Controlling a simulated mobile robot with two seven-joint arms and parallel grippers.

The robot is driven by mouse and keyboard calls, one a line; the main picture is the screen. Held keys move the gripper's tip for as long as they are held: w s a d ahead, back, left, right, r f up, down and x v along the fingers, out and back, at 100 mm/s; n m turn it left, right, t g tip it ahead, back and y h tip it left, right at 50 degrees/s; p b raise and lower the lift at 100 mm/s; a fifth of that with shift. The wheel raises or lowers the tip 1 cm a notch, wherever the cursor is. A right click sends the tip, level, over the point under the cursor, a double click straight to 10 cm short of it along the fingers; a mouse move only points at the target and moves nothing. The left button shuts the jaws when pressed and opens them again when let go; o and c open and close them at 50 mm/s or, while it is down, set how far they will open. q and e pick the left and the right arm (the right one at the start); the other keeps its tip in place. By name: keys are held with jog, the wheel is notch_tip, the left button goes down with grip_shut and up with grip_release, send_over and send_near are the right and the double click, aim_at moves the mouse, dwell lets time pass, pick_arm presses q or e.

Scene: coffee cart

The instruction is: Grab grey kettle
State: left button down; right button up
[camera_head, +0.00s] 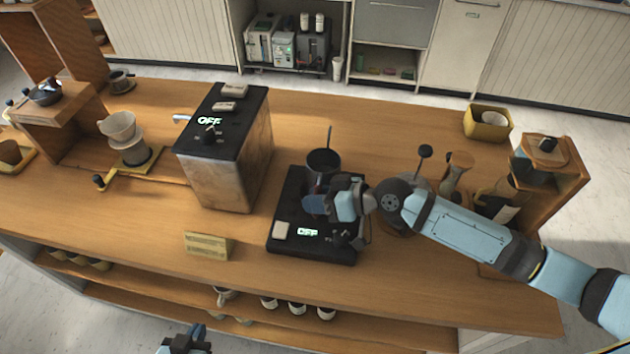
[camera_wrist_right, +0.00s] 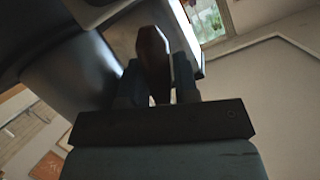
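A dark grey kettle (camera_head: 323,160) stands on the black hot plate (camera_head: 290,247), partly hidden by my right gripper (camera_head: 325,203). In the right wrist view, a brown handle (camera_wrist_right: 153,50) lies between the fingers of my right gripper (camera_wrist_right: 154,85). A large dark grey surface beside it (camera_wrist_right: 70,65) looks like the kettle's body. I cannot tell whether the fingers press on the handle. My left gripper (camera_head: 186,342) is at the bottom edge of the head view, away from the kettle; its opening cannot be made out.
A tall metal machine (camera_head: 225,165) with a black top stands left of the hot plate. A small yellow sign (camera_head: 208,246) stands near the counter's front. A black-knobbed tool and glass carafe (camera_head: 455,178) stand to the right, close to my right arm.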

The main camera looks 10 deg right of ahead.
jog(key=shift+d, duration=0.15)
jog(key=shift+c, duration=0.3)
jog(key=c, duration=0.4)
jog(key=shift+r, duration=0.1)
grip_shut()
